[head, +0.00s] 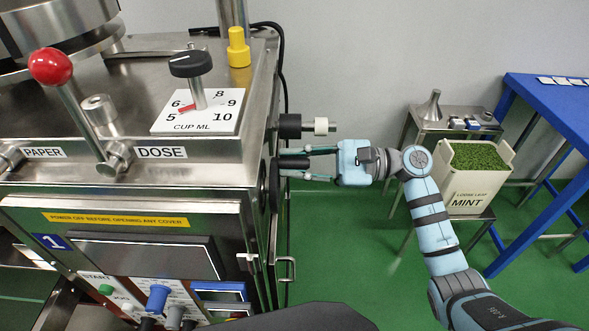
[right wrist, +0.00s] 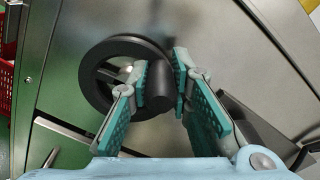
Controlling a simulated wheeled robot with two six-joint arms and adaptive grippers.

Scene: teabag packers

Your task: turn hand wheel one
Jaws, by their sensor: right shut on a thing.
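Hand wheel one is a black spoked wheel (right wrist: 89,82) on the steel side panel of the machine marked 1. In the head view the wheel (head: 274,186) shows nearly edge-on. Its dark cylindrical handle (right wrist: 159,88) sticks out from the rim toward the right wrist camera. My right gripper (head: 293,162) reaches in from the right, and its teal-padded fingers (right wrist: 161,82) are closed on both sides of this handle. The fingers hide part of the wheel's rim. My left gripper is not in view.
A black-and-white shaft end (head: 306,125) juts from the panel just above my right gripper. A metal door handle (head: 287,269) sits below the wheel. A mint bin (head: 473,180) and a blue table (head: 552,105) stand right. Green floor between is clear.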

